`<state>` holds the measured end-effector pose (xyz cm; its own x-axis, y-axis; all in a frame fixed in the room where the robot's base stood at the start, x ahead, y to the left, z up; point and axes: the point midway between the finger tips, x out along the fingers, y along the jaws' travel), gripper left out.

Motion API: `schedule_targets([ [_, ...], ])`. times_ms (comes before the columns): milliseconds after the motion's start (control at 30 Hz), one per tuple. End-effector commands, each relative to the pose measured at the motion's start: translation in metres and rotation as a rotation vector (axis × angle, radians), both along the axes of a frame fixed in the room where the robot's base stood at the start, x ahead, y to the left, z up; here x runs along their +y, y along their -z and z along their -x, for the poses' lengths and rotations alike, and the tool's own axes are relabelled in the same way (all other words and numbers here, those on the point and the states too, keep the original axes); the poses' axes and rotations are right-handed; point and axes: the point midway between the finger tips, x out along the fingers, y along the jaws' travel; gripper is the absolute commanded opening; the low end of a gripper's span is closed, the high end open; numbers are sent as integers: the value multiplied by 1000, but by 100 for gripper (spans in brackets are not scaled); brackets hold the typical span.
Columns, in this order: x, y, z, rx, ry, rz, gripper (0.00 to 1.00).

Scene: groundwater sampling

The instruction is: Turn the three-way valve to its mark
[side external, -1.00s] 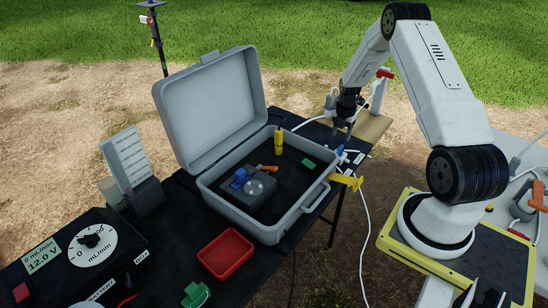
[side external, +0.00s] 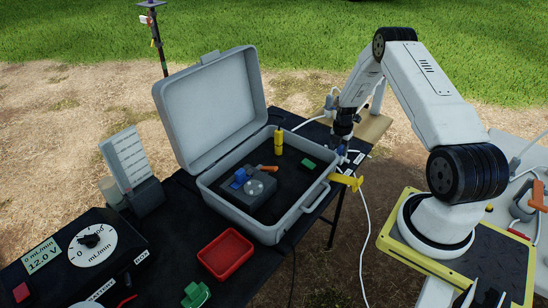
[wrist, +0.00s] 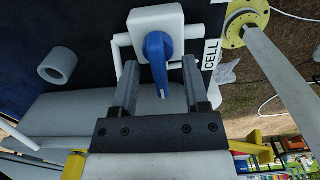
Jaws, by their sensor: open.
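The three-way valve is a white block (wrist: 150,20) with a blue lever handle (wrist: 157,58), at the top middle of the wrist view. The handle's narrow end points down toward the gripper body. White tubes leave the block. My gripper (wrist: 160,66) is open, one dark finger on each side of the handle, with gaps visible on both sides. I cannot tell how deep the fingers reach. In the side external view, my gripper (side external: 341,150) is low at the table's right edge and hides most of the valve. No mark is clearly visible.
A label reading CELL (wrist: 211,55) lies right of the valve. A grey ring-shaped piece (wrist: 58,65) is at the left. The open grey case (side external: 275,228) stands beside my gripper, with a yellow clip (side external: 347,181) near its corner. White tubing hangs off the table edge.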

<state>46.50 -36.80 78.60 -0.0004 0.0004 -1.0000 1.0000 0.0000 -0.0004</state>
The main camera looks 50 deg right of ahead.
Motion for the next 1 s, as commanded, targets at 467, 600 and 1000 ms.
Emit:
schedule_targets([
  [467, 0, 0, 0, 0, 0, 0, 0],
  [600, 0, 0, 0, 0, 16, 0, 0],
  [1000, -4, -1, -2, -2, 285, 2, 0],
])
